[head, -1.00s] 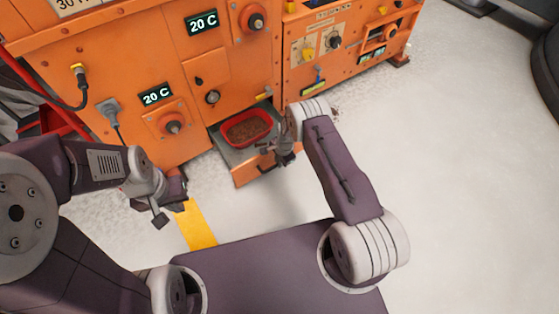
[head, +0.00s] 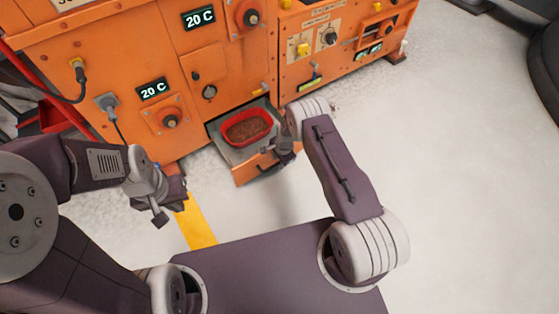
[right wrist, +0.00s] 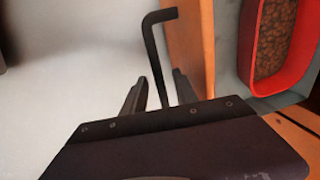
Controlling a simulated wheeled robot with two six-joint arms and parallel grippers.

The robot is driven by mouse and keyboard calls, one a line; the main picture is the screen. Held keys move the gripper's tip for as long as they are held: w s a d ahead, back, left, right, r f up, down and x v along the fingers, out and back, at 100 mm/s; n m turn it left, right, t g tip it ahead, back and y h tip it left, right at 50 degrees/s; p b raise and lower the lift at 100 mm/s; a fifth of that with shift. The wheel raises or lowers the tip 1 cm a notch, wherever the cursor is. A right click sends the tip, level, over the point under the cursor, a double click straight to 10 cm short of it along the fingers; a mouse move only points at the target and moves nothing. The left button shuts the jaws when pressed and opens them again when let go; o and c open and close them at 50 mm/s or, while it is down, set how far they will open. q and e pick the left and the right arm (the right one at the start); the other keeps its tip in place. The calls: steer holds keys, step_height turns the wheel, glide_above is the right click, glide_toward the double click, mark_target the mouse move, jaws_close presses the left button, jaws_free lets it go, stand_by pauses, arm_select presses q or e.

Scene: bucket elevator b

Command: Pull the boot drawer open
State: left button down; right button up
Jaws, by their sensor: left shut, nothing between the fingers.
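The boot drawer (head: 262,168) is a low orange-fronted drawer at the foot of the orange machine. It stands partly out, and a red tray (head: 270,139) of brown grains sits in it. A bent black bar handle (right wrist: 153,50) stands off its front. My right gripper (right wrist: 159,90) is at the handle, with one dark finger on each side of the bar; narrow gaps show, and I cannot tell whether it grips. In the head view the right gripper (head: 283,157) is partly hidden by its own wrist. My left gripper (head: 170,206) is shut and empty, left of the drawer and apart from it.
The orange machine (head: 222,75) fills the back, with knobs, plugs and 20 C displays. A yellow floor stripe (head: 198,222) runs near my left gripper. Pale floor (head: 450,160) is clear at the right. A dark object (head: 545,75) stands at the far right edge.

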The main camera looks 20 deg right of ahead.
step_height(320, 180, up, 9)
steer(key=s+p, duration=0.1)
steer(key=p, duration=0.5)
steer(key=shift+s+d, duration=0.3)
steer(key=shift+f, duration=0.1)
